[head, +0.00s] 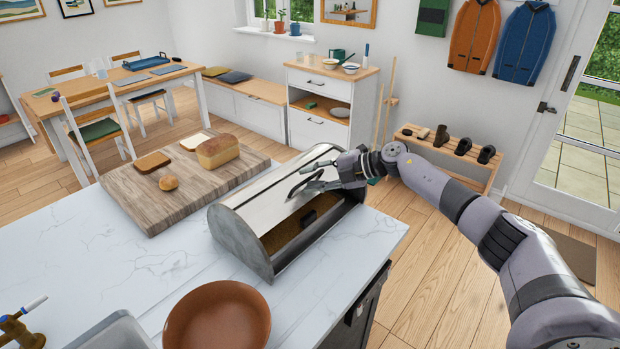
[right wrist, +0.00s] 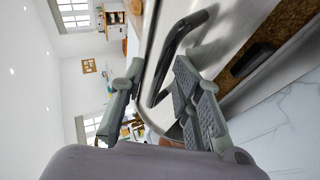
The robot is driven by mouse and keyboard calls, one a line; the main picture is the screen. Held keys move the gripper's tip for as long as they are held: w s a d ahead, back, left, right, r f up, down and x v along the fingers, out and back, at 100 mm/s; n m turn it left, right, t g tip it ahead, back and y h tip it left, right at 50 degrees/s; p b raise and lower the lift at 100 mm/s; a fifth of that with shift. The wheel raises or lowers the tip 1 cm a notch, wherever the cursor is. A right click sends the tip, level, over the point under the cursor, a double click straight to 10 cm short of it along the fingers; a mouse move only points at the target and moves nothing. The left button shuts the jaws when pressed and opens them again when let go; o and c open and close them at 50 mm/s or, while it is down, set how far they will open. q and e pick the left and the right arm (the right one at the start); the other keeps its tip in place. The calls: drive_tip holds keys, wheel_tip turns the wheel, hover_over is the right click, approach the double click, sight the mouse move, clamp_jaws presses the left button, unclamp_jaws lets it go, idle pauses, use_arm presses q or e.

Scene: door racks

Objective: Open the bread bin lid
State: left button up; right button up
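The bread bin (head: 232,238) is a grey metal box with a rounded lid (head: 262,197), standing on the white marble counter. The lid is partly raised; the front gap shows a brown interior and a small dark object inside. My right gripper (head: 305,186) is at the lid's dark bar handle, over the bin's right part. In the right wrist view, the handle (right wrist: 182,42) runs between the spread fingers of the right gripper (right wrist: 158,82). The fingers look apart, and I cannot tell whether either touches the bar. My left gripper is not in view.
A wooden board (head: 135,200) with a loaf (head: 218,151), slices and a roll lies behind and left of the bin. A brown bowl (head: 218,318) stands in front. The counter's right edge is close to the bin. Bare marble (head: 110,255) lies to the left.

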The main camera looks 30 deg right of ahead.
drive_tip(key=v, duration=1.1)
drive_tip(key=shift+s, duration=0.15)
drive_tip(key=shift+d+r, duration=0.1)
